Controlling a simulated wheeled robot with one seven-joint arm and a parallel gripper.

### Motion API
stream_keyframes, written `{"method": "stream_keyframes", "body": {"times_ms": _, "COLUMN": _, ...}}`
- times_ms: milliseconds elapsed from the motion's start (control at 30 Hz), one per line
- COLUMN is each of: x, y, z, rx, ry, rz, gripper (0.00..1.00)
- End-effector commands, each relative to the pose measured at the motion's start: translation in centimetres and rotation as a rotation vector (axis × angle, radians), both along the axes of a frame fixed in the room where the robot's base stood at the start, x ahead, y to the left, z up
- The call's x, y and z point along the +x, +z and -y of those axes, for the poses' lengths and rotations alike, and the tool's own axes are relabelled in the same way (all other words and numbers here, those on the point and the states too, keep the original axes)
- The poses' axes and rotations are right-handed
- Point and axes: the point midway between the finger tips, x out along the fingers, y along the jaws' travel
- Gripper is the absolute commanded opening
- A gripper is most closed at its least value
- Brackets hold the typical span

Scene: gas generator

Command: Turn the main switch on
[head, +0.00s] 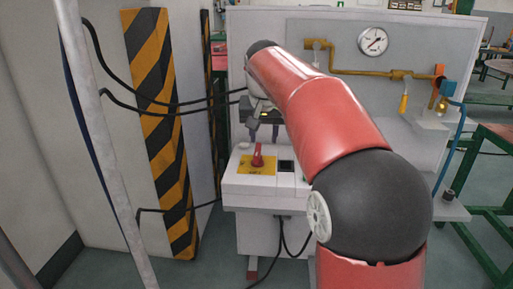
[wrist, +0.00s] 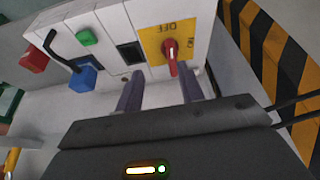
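The main switch is a red rotary knob (head: 257,157) on a yellow plate (head: 244,167) on the sloped top of a white control box. In the wrist view the red knob (wrist: 170,52) stands on the yellow plate (wrist: 151,40), which carries the labels OFF and ON. I cannot tell for sure which label the knob points at. My gripper (head: 264,136) is above and behind the knob in the head view. In the wrist view my gripper (wrist: 160,88) has its two fingers apart with nothing between them, and the knob lies just beyond, toward the right finger.
A dark square panel (wrist: 130,54), a green button (wrist: 87,37), a blue connector (wrist: 83,79) and a red part (wrist: 33,58) sit beside the plate. A striped post (head: 160,130) stands left, with black cables nearby. A pressure gauge (head: 373,41) is on the back panel.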

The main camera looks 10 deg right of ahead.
Motion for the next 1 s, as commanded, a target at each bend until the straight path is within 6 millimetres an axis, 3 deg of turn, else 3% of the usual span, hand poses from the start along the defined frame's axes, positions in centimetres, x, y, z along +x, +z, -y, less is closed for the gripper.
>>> {"method": "stream_keyframes", "body": {"times_ms": 33, "x": 1.6, "y": -0.2, "z": -0.4, "rx": -0.005, "ry": -0.010, "rz": -0.002, "gripper": 0.38}}
{"method": "stream_keyframes", "body": {"times_ms": 100, "x": 3.0, "y": -0.4, "z": -0.8, "rx": -0.012, "ry": -0.021, "rz": -0.006, "gripper": 0.38}}
{"method": "stream_keyframes", "body": {"times_ms": 200, "x": 4.1, "y": -0.5, "z": -1.0, "rx": -0.015, "ry": -0.034, "rz": -0.006, "gripper": 0.38}}
{"method": "stream_keyframes", "body": {"times_ms": 367, "x": 4.8, "y": -1.7, "z": -1.0, "rx": -0.016, "ry": -0.038, "rz": -0.008, "gripper": 0.38}}
{"method": "stream_keyframes", "body": {"times_ms": 700, "x": 6.6, "y": -6.5, "z": -0.4, "rx": -0.016, "ry": -0.036, "rz": -0.008, "gripper": 0.38}}
{"method": "stream_keyframes", "body": {"times_ms": 1000, "x": 7.2, "y": -7.7, "z": -0.3, "rx": -0.016, "ry": -0.035, "rz": -0.006, "gripper": 0.38}}
